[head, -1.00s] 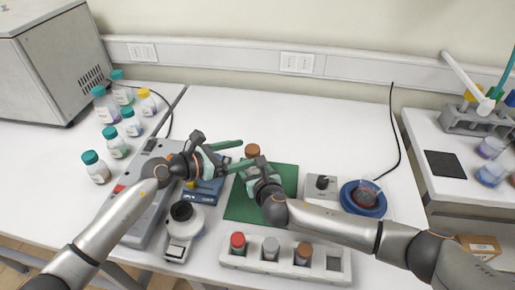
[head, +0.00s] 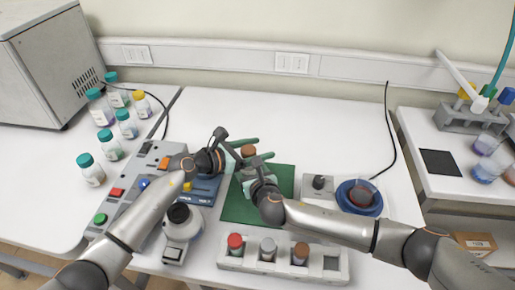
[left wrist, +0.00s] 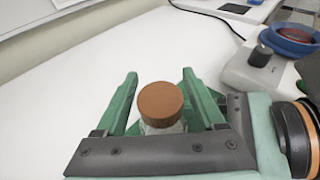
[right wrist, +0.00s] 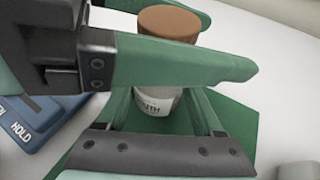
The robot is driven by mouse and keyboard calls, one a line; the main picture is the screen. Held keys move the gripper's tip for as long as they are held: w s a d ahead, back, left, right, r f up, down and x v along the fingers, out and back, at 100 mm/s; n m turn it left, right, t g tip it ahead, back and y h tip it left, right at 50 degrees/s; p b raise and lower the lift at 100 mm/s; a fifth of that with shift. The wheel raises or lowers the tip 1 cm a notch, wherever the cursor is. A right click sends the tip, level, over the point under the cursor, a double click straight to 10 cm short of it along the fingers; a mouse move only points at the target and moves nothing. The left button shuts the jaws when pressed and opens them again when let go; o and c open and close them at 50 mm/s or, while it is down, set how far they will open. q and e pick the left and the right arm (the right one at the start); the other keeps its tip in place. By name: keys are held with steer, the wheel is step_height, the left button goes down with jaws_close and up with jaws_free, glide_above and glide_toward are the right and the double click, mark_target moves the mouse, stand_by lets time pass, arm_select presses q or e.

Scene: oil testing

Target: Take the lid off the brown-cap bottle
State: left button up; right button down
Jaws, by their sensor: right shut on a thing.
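The brown-cap bottle (head: 249,151) stands upright over the green mat (head: 240,210); its brown cap (left wrist: 161,101) and white label (right wrist: 152,106) show in the wrist views. My right gripper (head: 254,172) is shut on the bottle's body, below the cap. My left gripper (head: 250,148) is open at cap height, with one green finger on each side of the cap and gaps showing in the left wrist view. A left finger crosses in front of the bottle in the right wrist view and hides its middle.
A white rack (head: 230,262) at the front holds several capped bottles, one brown-capped. A stirrer with a blue dish (head: 359,197) stands right of the mat. A blue scale (head: 203,190) and a grey control box (head: 125,190) lie to the left. The table behind the bottle is clear.

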arm_select(q)
jaws_close()
stand_by(0.3)
steer(key=shift+r, duration=0.15)
stand_by(0.7)
steer(key=shift+r, duration=0.95)
arm_select(e)
jaws_free()
arm_select(q)
step_height(320, 180, up, 4)
steer(key=shift+r, duration=0.1)
stand_by(0.4)
